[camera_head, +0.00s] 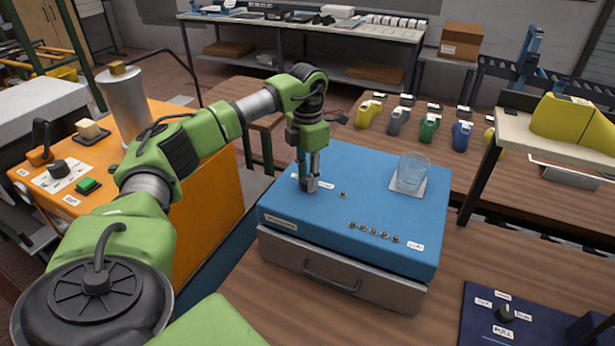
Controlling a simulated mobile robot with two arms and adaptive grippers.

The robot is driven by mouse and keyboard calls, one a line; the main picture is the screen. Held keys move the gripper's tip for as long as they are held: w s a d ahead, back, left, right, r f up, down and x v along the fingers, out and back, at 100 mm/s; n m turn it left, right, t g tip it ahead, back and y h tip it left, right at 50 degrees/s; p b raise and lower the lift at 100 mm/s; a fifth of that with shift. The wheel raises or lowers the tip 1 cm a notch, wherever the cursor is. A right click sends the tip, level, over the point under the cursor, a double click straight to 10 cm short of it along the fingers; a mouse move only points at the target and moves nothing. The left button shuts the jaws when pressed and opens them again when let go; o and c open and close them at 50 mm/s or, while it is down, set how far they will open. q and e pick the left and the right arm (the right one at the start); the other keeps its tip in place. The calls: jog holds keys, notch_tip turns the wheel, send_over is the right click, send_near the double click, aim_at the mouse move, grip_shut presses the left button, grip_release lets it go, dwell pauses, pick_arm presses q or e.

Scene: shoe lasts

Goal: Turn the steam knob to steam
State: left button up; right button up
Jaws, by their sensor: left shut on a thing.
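My left gripper (310,184) reaches down to the top of the blue box (295,213), near its back left. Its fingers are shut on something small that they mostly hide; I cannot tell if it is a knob. A white label (325,184) lies beside the fingertips. A black knob (505,314) with labels around it is on the dark blue panel at the lower right. Another dark knob (58,168) is on the orange machine at the left. The labels are too small to tell which knob is for steam. My right gripper is out of view.
A glass (413,170) stands on a white pad at the box's right, and a row of small studs (375,232) runs along its front. A metal cylinder (126,105) stands on the orange machine. Several coloured shoe lasts (429,128) stand on the table behind.

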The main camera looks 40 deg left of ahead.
pick_arm(q)
jog(key=m, duration=0.4)
jog(key=shift+r, duration=0.1)
jog(key=shift+m, duration=1.7)
jog(key=shift+w, duration=0.1)
jog(key=o, duration=1.1)
notch_tip(320, 180, up, 12)
